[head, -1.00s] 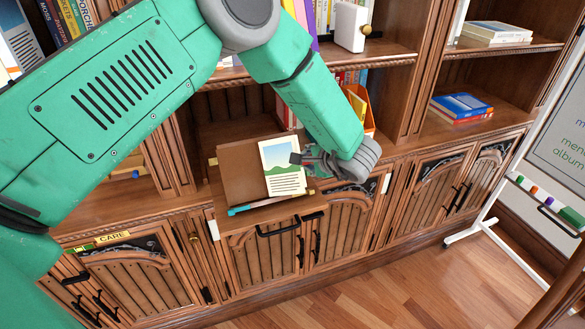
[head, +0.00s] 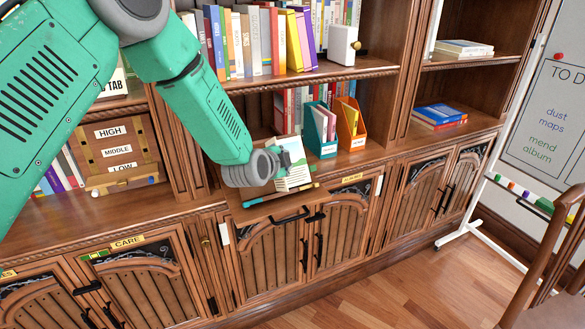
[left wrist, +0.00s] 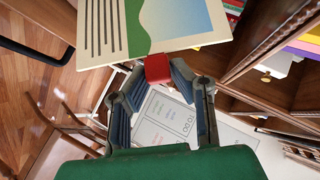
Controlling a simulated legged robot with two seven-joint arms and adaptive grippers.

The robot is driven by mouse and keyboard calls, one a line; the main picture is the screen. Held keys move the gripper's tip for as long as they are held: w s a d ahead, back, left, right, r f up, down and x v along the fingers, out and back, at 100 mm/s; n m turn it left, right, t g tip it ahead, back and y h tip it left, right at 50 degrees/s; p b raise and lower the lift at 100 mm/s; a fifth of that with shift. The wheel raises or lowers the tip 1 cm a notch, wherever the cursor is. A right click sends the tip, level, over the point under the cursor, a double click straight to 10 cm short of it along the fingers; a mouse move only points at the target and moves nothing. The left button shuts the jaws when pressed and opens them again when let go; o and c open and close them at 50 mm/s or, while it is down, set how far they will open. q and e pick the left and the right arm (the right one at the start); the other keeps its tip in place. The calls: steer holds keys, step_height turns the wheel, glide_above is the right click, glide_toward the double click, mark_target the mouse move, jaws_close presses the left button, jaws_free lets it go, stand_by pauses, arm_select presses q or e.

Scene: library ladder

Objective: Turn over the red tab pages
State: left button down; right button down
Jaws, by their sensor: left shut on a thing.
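My left gripper (left wrist: 158,84) is shut on a red tab (left wrist: 157,66) at the page edge in the left wrist view. The page (left wrist: 168,22) has a blue and green picture and dark text lines. In the head view the page (head: 296,170) stands upright at an angle above a pull-out wooden shelf (head: 262,212). My left wrist covers the left part of the book there, and the tab is hidden. My right gripper is in neither view.
A teal file box (head: 320,130) and an orange one (head: 350,125) stand close behind the page. A turquoise stick (head: 268,199) lies on the pull-out shelf. A whiteboard stand (head: 480,215) is at the right.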

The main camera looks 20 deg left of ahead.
arm_select(q)
steer(key=shift+s+a+r+m+t+h+b, duration=0.1)
steer(key=shift+s+a+m+t+h+b, duration=0.25)
steer(key=shift+s+a+h+b, duration=0.3)
steer(key=c, duration=1.7)
jaws_free()
steer(key=shift+s, duration=0.1)
steer(key=v, duration=1.2)
steer(key=shift+a, duration=0.1)
